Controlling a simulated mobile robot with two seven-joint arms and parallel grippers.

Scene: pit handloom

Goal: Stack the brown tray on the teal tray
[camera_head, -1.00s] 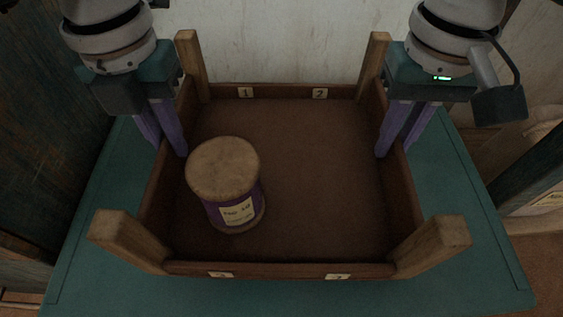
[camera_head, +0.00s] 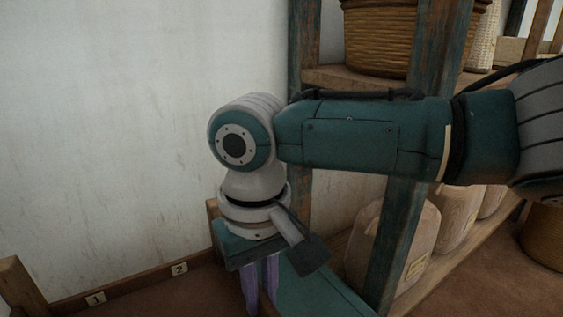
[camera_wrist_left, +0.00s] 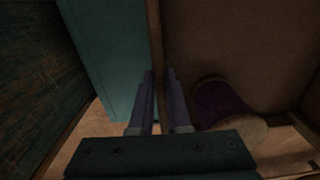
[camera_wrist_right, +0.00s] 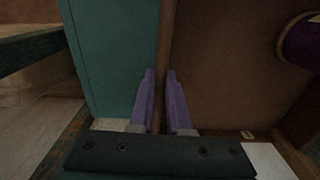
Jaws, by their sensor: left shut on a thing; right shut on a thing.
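The brown tray (camera_head: 130,284) shows only in part at the lower left of the head view, with number labels 1 and 2 on its far wall and wooden corner posts. My right gripper (camera_head: 261,284) is shut on its right side wall; the right wrist view shows the wall between both purple fingers (camera_wrist_right: 160,74). My left gripper (camera_wrist_left: 160,75) is shut on the opposite side wall, out of the head view. A purple-sided spool (camera_wrist_left: 222,103) stands inside the tray. A teal surface (camera_wrist_right: 110,50) lies outside the walls; I cannot tell whether it is the teal tray.
A shelf rack with worn teal posts (camera_head: 395,240) stands to the right, behind my right arm. It holds a wicker basket (camera_head: 375,40) above and several pale containers (camera_head: 455,220) below. A pale wall (camera_head: 130,110) closes off the back left.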

